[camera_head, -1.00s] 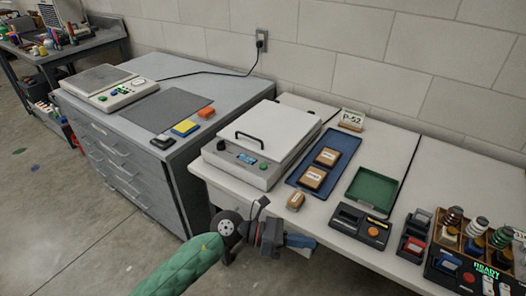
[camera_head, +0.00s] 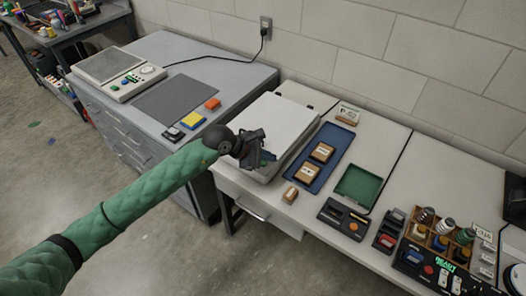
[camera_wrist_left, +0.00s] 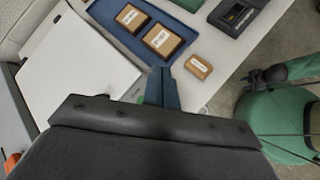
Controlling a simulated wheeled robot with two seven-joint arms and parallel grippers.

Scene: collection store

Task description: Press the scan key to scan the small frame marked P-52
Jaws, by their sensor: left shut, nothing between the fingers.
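The scanner is a grey box with a white lid (camera_head: 275,122), shut, with a black handle seen earlier; I cannot see what is under it. My left gripper (camera_head: 268,157) is shut and empty at the scanner's front, hiding its key panel in the head view. In the left wrist view the closed blue-grey fingers (camera_wrist_left: 163,88) are at the scanner's front edge, with a bit of green beside them; contact cannot be told. A card reading P-52 (camera_head: 348,113) stands behind the blue tray. A small wooden block (camera_head: 290,195) lies in front of the tray. My right gripper (camera_wrist_left: 264,76) shows small at the right.
The blue tray (camera_head: 329,138) holds two wooden frames (camera_head: 321,152). A green tray (camera_head: 357,186), a black device (camera_head: 343,217) and a bottle rack (camera_head: 441,242) stand to the right. A grey cabinet with a scale (camera_head: 118,72) is at the left.

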